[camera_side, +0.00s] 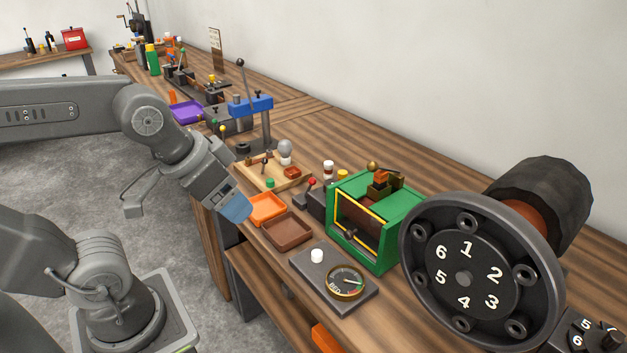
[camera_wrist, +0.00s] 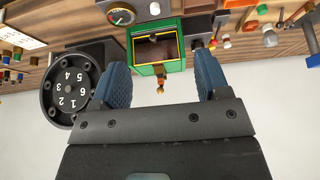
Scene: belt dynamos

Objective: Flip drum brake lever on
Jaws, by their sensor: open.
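A small lever with a red knob (camera_side: 311,182) stands on a dark grey block just left of the green box in the side view. It also shows in the wrist view (camera_wrist: 212,43), near the right finger. I cannot tell for sure that it is the drum brake lever. A dark drum with a face numbered 1 to 6 (camera_side: 464,279) stands at the right; it also shows at the left of the wrist view (camera_wrist: 70,88). My gripper (camera_side: 237,208) is in the air by the orange tray. In the wrist view its blue fingers (camera_wrist: 161,58) are apart and empty.
A green box with a yellow-framed front (camera_side: 367,222) stands between the red-knobbed lever and the drum. A dial on a grey plate (camera_side: 347,281), a brown tray (camera_side: 287,231) and an orange tray (camera_side: 266,208) lie in front. A blue press (camera_side: 250,104) stands farther back.

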